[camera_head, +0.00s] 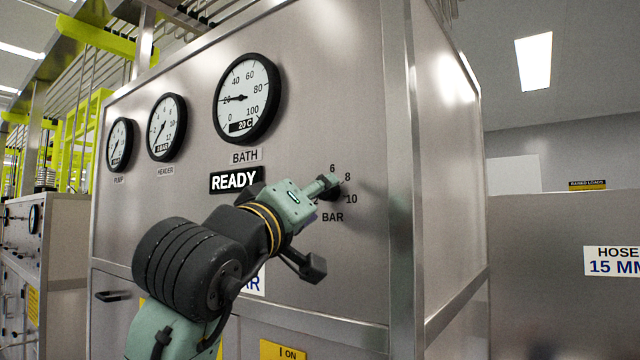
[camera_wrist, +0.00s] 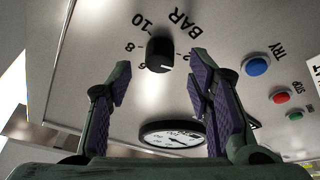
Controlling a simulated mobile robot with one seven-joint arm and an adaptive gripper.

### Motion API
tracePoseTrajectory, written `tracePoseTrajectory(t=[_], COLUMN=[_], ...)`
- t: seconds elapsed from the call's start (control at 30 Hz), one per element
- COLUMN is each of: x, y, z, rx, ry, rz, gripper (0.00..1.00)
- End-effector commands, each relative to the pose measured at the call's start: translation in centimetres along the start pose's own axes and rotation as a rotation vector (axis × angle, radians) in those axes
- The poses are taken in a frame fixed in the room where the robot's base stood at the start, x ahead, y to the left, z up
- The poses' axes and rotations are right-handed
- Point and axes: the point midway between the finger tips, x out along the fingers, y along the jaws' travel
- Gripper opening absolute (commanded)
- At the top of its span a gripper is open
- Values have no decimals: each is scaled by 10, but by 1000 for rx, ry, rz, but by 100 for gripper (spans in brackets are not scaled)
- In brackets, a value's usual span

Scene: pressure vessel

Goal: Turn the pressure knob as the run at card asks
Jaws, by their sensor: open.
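The black pressure knob (camera_wrist: 160,55) sits on the steel panel inside a printed scale marked BAR, with 6, 8 and 10 readable. Its white mark points to the lower right in the wrist view, away from the 8 and 10. My gripper (camera_wrist: 161,82) is open, its two purple-padded fingers either side of and just short of the knob, with no contact visible. In the head view my gripper (camera_head: 328,187) covers most of the knob. A white card (camera_head: 256,284) with blue letters ending in "AR" is mostly hidden behind my arm; its number cannot be read.
A BATH gauge (camera_head: 247,98) and two smaller gauges line the panel above a READY sign (camera_head: 236,180). In the wrist view a blue TRY button (camera_wrist: 257,66), a red STOP button (camera_wrist: 280,97) and a green button (camera_wrist: 295,116) are to the right.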

Motion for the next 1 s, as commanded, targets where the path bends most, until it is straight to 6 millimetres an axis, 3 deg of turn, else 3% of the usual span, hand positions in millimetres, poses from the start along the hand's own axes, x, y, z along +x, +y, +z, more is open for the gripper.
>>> tracePoseTrajectory(t=[0.2,0.57,1.0], x=[25,29,28], y=[0,0,0], z=[-1,0,0], rx=[0,1,1], ry=[0,1,1], rz=[-1,1,0], gripper=[47,46,17])
